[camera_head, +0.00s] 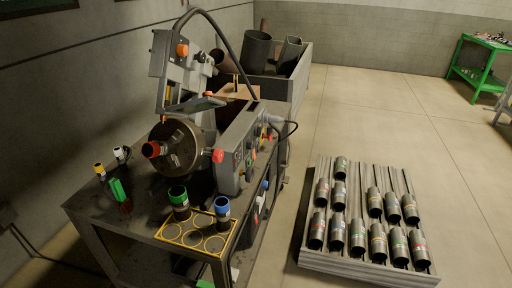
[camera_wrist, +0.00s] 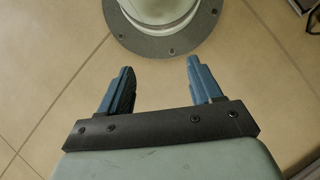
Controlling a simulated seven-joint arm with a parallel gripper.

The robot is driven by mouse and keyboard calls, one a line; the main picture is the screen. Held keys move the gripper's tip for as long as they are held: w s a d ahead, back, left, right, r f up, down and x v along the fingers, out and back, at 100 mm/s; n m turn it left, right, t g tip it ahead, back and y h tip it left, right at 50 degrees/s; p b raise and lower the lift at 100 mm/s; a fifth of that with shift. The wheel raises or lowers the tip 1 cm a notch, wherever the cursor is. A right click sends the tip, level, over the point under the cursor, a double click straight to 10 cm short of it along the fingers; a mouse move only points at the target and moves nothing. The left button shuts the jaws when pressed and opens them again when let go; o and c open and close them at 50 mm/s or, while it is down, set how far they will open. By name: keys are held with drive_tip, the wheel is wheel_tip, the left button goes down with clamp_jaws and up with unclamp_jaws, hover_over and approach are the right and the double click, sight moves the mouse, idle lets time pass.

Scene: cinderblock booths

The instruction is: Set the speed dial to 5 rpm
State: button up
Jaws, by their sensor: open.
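The grey control panel (camera_head: 236,153) is on the front right of the machine on the bench in the head view. It carries several small knobs and coloured buttons; which one is the speed dial, and its setting, is too small to tell. A red knob (camera_head: 217,156) sticks out at the panel's left edge, beside the round chuck (camera_head: 177,148). My gripper (camera_wrist: 160,68) shows only in the wrist view, open and empty above the tiled floor. Neither the panel nor the dial shows in the wrist view.
The dark bench (camera_head: 150,224) holds a yellow-edged rack (camera_head: 187,246) with a green-topped and a blue-topped cylinder. A slatted pallet (camera_head: 365,265) of several dark cylinders lies at right. A green stand (camera_head: 480,65) is far right. Bare floor lies between bench and pallet.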

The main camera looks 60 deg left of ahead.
drive_tip(key=w+a+r+n+t, duration=0.2)
drive_tip(key=w+a+r, duration=0.1)
drive_tip(key=w+a, duration=0.6)
drive_tip(key=w+a+r+n+t, duration=0.2)
drive_tip(key=w+a, duration=0.4)
drive_tip(key=a, duration=0.5)
drive_tip(key=n+g+y, duration=1)
drive_tip(key=n+y, duration=0.4)
drive_tip(key=n, duration=0.4)
approach(250, 145)
drive_tip(key=w+a+f+x, duration=0.1)
drive_tip(key=x, duration=0.7)
